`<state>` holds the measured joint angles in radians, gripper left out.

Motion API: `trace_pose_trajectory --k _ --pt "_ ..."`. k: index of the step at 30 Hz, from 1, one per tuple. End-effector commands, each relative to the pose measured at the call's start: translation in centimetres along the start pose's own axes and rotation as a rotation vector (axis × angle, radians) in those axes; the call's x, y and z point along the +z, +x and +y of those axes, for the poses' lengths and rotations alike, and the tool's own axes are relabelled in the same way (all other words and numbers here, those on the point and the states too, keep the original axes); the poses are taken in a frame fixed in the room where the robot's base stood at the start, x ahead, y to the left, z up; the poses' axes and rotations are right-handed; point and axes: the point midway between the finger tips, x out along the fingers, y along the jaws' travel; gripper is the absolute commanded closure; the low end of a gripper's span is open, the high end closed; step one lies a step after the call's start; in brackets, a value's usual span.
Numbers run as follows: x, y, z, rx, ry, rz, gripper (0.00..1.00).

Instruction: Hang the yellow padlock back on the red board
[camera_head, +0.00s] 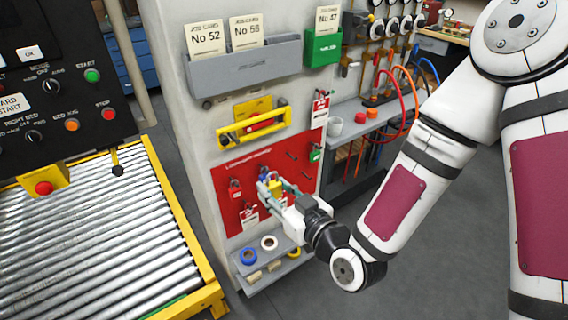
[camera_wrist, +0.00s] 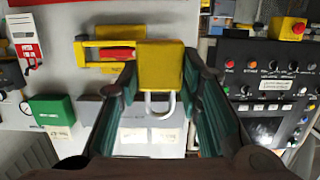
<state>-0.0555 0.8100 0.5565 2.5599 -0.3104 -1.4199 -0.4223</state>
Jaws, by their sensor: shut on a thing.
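The yellow padlock (camera_head: 275,188) is held between the fingers of my gripper (camera_head: 269,186), which is shut on it, in front of the red board (camera_head: 226,217). In the wrist view the padlock's yellow body (camera_wrist: 160,67) sits between the dark green fingers (camera_wrist: 158,100), with its grey shackle (camera_wrist: 148,104) pointing down in that picture. The red board also carries a red padlock (camera_head: 235,188), a green padlock (camera_head: 316,153) and a blue one (camera_head: 264,173) partly hidden by my gripper. Bare pegs (camera_head: 291,155) show at its upper right. I cannot tell whether the yellow padlock touches the board.
A yellow bracket with a red item (camera_head: 252,128) is above the board. A grey card holder (camera_head: 245,68) and a green box (camera_head: 323,48) are higher. A grey shelf with tape rolls (camera_head: 269,243) juts out below. A roller conveyor (camera_head: 90,240) stands left.

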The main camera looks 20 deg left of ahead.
Motion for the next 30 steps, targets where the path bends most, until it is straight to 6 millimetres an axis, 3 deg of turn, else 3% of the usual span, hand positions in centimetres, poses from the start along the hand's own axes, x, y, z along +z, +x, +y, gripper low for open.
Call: trace_pose_trajectory --k 16,30 --pt "0.3 0.5 0.5 0.000 -0.002 0.001 0.97" --pt "4.5 6.2 6.9 -0.015 -0.006 0.003 0.97"
